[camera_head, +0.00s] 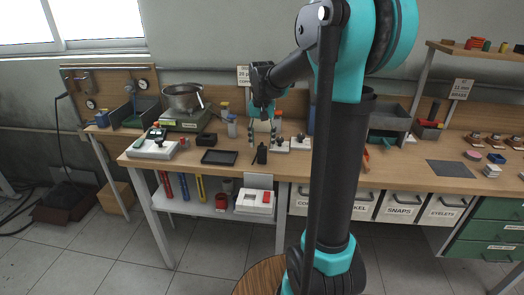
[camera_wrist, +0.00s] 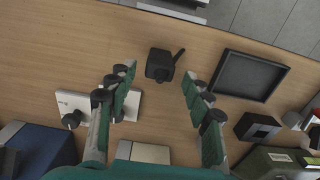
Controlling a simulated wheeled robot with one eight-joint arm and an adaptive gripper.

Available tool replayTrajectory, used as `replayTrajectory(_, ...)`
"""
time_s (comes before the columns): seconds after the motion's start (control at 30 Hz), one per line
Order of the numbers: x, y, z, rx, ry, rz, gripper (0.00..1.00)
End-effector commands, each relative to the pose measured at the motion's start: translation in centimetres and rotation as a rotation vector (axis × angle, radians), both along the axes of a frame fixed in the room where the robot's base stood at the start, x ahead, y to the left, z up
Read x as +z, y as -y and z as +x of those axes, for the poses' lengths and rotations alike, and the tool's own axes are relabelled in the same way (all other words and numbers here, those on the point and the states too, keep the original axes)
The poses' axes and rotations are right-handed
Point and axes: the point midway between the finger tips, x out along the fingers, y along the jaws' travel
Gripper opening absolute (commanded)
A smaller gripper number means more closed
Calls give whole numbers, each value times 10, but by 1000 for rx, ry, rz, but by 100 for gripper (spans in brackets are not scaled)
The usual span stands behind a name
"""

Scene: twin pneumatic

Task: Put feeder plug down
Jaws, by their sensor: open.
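A small black piece with a stubby stem, which looks like the feeder plug (camera_head: 261,155), stands on the wooden workbench (camera_head: 232,176). In the wrist view the plug (camera_wrist: 159,66) lies between and just beyond my fingertips, its stem pointing to the upper right. My gripper (camera_head: 264,132) is above the bench, pointing down, behind and above the plug in the head view. In the wrist view the gripper (camera_wrist: 158,80) has its green fingers wide apart, with bare wood showing between them. Neither finger visibly touches the plug.
A white plate with dark knobs (camera_wrist: 72,101) is close to my left finger. A steel bowl feeder (camera_head: 183,98) stands further left in the head view.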

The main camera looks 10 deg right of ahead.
Motion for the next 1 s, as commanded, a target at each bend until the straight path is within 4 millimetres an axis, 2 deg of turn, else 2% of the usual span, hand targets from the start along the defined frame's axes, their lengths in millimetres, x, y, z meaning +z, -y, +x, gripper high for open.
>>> replayTrajectory(0.03,11,0,-1,0,0,0,51)
replayTrajectory(0.2,42,0,-1,0,0,0,51)
replayTrajectory(0.4,64,0,0,0,0,0,51)
replayTrajectory(1.0,69,0,0,0,0,0,51)
